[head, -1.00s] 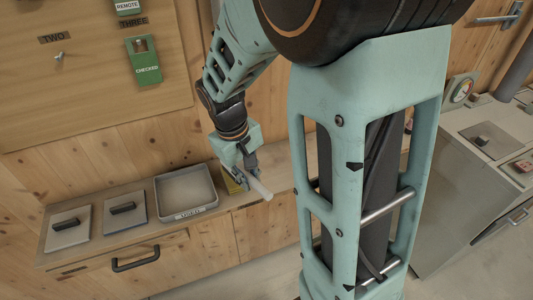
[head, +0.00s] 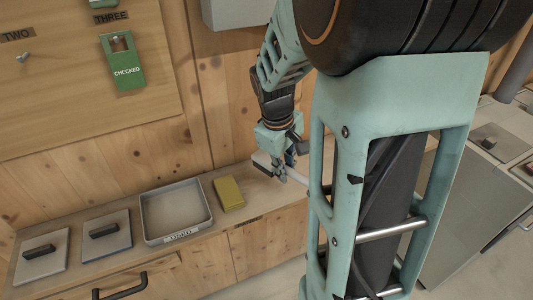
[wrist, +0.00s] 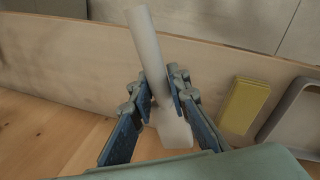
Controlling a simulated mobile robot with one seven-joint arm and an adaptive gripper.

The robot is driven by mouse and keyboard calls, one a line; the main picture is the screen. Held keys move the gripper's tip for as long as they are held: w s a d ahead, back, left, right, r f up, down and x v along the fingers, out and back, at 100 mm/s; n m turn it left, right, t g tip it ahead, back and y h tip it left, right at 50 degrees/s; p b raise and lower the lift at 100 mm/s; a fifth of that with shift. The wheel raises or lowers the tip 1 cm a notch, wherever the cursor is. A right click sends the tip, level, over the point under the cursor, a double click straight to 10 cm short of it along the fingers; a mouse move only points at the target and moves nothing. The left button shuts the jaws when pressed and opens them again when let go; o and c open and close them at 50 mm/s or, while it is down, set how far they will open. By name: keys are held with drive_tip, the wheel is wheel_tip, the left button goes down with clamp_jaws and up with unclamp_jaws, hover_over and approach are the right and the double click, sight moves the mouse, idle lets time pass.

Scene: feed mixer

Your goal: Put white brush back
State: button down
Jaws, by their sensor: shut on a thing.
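The white brush (wrist: 150,50) is held between the two fingers of my gripper (wrist: 160,98) in the wrist view. Its pale handle points up in that picture and its wider end is below the fingers. In the head view, my gripper (head: 279,176) is over the right part of the wooden shelf, to the right of the yellow block, with the white brush (head: 296,181) slanting across it. My column hides the shelf further right. I cannot tell whether the brush touches the shelf.
A yellow block (head: 229,193) lies on the shelf (head: 222,226). Left of it is a grey tray (head: 148,220) with a label that seems to read USED. Two grey lids with black handles (head: 104,229) are further left. A green CHECKED tag (head: 124,62) hangs above.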

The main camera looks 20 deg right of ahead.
sight(288, 167)
drive_tip(key=shift+w+d+f+b, duration=0.1)
drive_tip(key=shift+d+f+b, duration=0.2)
drive_tip(key=shift+d+f, duration=0.4)
drive_tip(key=f+b, duration=0.1)
drive_tip(key=f, duration=0.1)
drive_tip(key=d+f+b, duration=0.1)
drive_tip(key=f+b, duration=0.1)
drive_tip(key=shift+w+d+f, duration=0.1)
drive_tip(key=shift+f, duration=0.25)
drive_tip(key=shift+f+b, duration=0.1)
drive_tip(key=shift+b, duration=0.2)
drive_tip(key=c, duration=1.8)
unclamp_jaws()
drive_tip(key=shift+c, duration=0.2)
drive_tip(key=r, duration=0.4)
drive_tip(key=a+r, duration=0.1)
drive_tip(key=r, duration=0.3)
drive_tip(key=s+a+r+p, duration=0.1)
drive_tip(key=r, duration=0.3)
drive_tip(key=shift+a, duration=0.1)
